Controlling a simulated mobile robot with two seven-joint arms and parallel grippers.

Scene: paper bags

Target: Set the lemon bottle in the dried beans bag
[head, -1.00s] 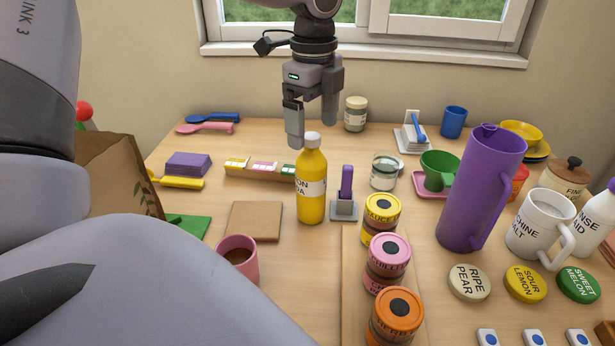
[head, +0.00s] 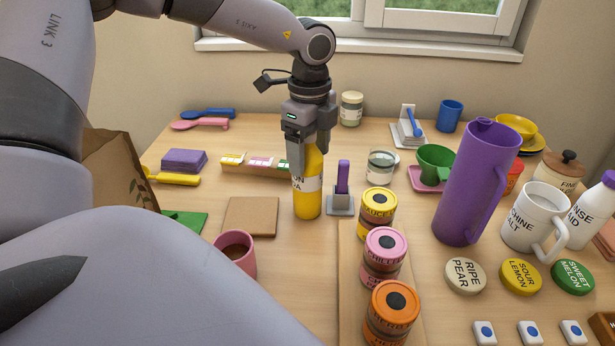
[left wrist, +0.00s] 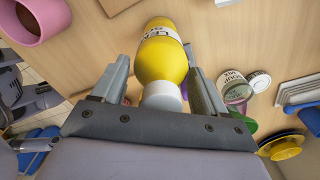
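The lemon bottle (head: 307,203) is yellow with a white label and stands upright on the table. It also shows in the left wrist view (left wrist: 160,58), its white cap between my fingers. My left gripper (head: 309,145) points down over the bottle's top, one finger on each side of the cap and neck. The fingers are open, with a gap visible beside the cap. A brown paper bag (head: 118,167) with a leaf print stands at the left, largely hidden by my arm; no name on it is readable. My right gripper is not in view.
A pink mug (head: 236,256) and a brown square board (head: 251,216) lie left of the bottle. A grey holder with a purple piece (head: 341,190) stands close on its right. Stacked jars (head: 384,256) and a tall purple pitcher (head: 476,185) are further right.

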